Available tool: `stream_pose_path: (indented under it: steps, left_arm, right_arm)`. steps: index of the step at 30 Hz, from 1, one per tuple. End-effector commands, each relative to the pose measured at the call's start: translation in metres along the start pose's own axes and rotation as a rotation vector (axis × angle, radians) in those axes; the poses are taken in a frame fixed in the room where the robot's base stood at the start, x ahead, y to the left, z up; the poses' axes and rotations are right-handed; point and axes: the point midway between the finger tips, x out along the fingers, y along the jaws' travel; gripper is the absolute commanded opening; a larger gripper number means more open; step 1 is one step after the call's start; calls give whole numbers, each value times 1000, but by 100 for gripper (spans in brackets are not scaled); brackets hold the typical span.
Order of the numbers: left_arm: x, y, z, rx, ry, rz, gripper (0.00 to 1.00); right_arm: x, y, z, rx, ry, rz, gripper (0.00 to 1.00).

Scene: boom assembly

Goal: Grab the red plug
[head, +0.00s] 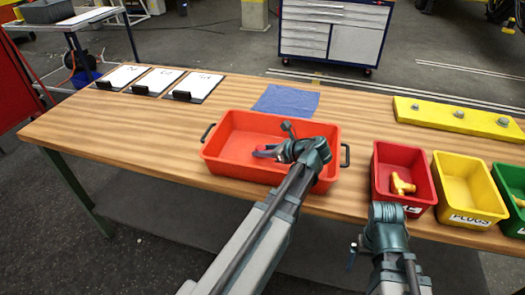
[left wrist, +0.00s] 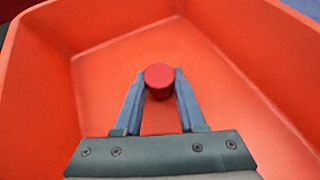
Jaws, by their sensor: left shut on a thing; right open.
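The red plug (left wrist: 160,78) is a small round red piece. In the left wrist view it sits between the two fingertips of my left gripper (left wrist: 160,88), which is shut on it. In the head view my left gripper (head: 264,153) is inside the orange-red tray (head: 232,168), with my own wrist covering part of the tray. The tray floor around the plug looks bare in the left wrist view. I cannot tell whether the plug touches the floor. My right gripper (head: 384,212) is open at the table's front edge, below the red bin; its fingers are hard to make out.
A red bin (head: 386,154) with a yellow fitting (head: 401,184), a yellow bin (head: 455,174) and a green bin (head: 507,184) stand at right. Behind are a yellow bar (head: 458,118) and a blue cloth (head: 286,100). Clipboards (head: 158,81) lie at back left; the left tabletop is clear.

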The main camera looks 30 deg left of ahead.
Motion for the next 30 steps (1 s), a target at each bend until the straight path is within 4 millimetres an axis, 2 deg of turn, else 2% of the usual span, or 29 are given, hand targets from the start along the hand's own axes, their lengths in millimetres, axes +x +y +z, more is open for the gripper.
stream_pose_path:
  steps: [18,22,30]
  left_arm:
    - [-42,0,78,0,0,0,0]
    - [-45,0,83,0,0,0,0]
    - [-45,0,82,0,0,0,0]
  right_arm:
    - [-88,8,5,0,0,0,100]
    - [-94,9,6,0,0,0,100]
    - [-92,9,5,0,0,0,100]
